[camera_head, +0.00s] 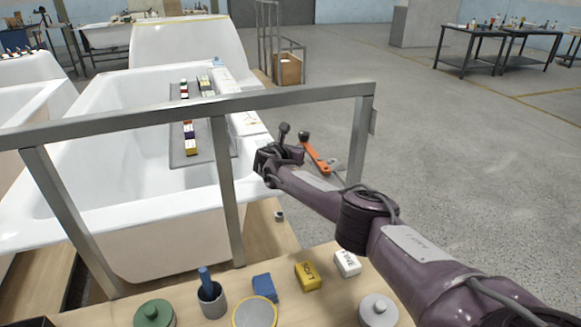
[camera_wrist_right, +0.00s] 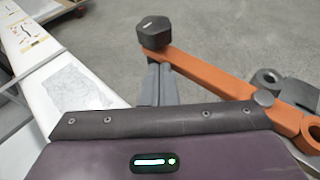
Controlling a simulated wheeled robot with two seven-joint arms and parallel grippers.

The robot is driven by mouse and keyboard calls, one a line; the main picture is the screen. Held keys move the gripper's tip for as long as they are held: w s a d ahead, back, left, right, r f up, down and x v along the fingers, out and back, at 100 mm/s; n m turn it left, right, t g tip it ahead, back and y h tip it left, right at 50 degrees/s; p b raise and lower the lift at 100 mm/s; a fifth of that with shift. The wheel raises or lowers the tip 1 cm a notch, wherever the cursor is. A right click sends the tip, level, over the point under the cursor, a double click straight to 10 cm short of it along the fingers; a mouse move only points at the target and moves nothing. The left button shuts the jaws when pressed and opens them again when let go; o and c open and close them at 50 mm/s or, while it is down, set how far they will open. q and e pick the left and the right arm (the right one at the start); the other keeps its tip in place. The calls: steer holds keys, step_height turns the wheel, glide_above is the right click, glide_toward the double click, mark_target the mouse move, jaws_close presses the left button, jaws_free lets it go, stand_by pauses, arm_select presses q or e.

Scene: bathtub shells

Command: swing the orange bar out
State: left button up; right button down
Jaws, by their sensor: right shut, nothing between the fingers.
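The orange bar (camera_head: 316,158) sits on the right side of the metal frame, near the frame's right post. It has a dark knob at its upper end and a grey pivot piece at its lower end. In the right wrist view the orange bar (camera_wrist_right: 215,80) slants from the black knob (camera_wrist_right: 154,32) down right to the grey pivot (camera_wrist_right: 285,95). My right gripper (camera_head: 281,150) is just left of the bar. Its shut fingers (camera_wrist_right: 158,85) show close beside the bar's knob end, with nothing between them; whether they touch it I cannot tell. My left gripper is not in view.
A grey metal rail (camera_head: 190,112) with posts crosses in front of a white bathtub (camera_head: 105,200). A wooden bench (camera_head: 325,285) below holds a yellow block (camera_head: 308,276), a white block (camera_head: 347,263), a cup and lidded pots. Open floor (camera_head: 460,160) lies to the right.

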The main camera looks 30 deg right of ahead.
stand_by(0.4)
steer(key=p+v, duration=0.2)
steer(key=v, duration=0.4)
steer(key=shift+a, duration=0.15)
steer(key=shift+p+v, duration=0.3)
steer(key=shift+v, duration=0.5)
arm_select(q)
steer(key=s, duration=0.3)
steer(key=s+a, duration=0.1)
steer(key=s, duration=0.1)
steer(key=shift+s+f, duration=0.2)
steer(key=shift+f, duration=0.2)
arm_select(e)
steer(key=shift+s, duration=0.1)
